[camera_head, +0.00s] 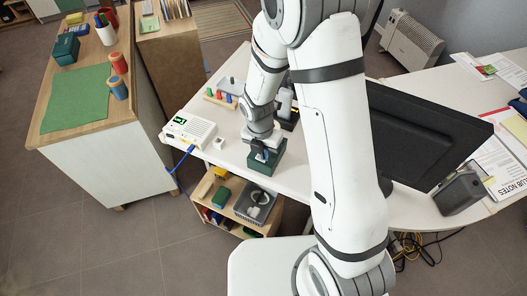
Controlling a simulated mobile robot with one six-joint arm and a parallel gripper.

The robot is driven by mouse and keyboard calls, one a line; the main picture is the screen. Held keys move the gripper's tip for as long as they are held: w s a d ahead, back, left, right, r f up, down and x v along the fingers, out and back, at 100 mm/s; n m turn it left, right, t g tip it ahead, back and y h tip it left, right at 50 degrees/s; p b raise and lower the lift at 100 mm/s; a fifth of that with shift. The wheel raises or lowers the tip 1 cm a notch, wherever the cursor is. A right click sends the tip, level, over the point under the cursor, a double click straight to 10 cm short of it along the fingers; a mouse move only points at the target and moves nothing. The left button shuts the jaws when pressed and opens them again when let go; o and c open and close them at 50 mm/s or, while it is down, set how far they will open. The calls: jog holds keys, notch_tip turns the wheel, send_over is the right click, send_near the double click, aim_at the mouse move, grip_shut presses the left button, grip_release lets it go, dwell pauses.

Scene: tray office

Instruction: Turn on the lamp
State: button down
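I cannot make out a lamp for certain in the head view. My gripper (263,153) points down at the front edge of the white desk, at a dark green block-like object (268,169). A small blue part shows between them. I cannot tell whether the fingers touch or hold anything, as they are small and partly hidden. A white box with a lit green display (190,130) and a blue cable stands on the desk to the left of my gripper. A small white block (219,143) lies between that box and my gripper.
A black monitor (425,135) and a dark grey box (460,192) stand on the right. A peg board (220,100) is behind my gripper. A low shelf (205,190) with a grey bin sits below the desk edge. A wooden-topped cabinet (60,105) stands left, beyond open floor.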

jog(key=shift+s+d+f, duration=0.2)
jog(key=shift+s+f, duration=0.25)
jog(key=shift+f, duration=0.1)
jog(key=shift+w+a+r, duration=0.1)
jog(key=shift+w+a, duration=0.25)
jog(key=shift+a, duration=0.15)
jog(key=shift+r+p, duration=0.25)
jog(key=shift+p, duration=0.25)
notch_tip(320, 180, up, 14)
jog(key=d+p, duration=0.1)
jog(key=p, duration=0.2)
jog(key=shift+s+d, duration=0.25)
jog(key=shift+d, duration=0.1)
jog(key=shift+r, duration=0.1)
jog(key=s+d+r+m+t, duration=0.1)
jog(key=s+d+r+m, duration=0.2)
jog(key=m, duration=0.7)
jog(key=s+d+r+m+t, duration=0.1)
jog(key=s+d+r+m, duration=0.3)
jog(key=r+m, duration=0.3)
jog(key=s+d+r+m+t+y, duration=0.1)
jog(key=s+d+r+m, duration=0.2)
jog(key=m, duration=1)
jog(key=shift+s+d+r, duration=0.35)
jog(key=shift+s+r, duration=0.85)
jog(key=shift+r, duration=0.15)
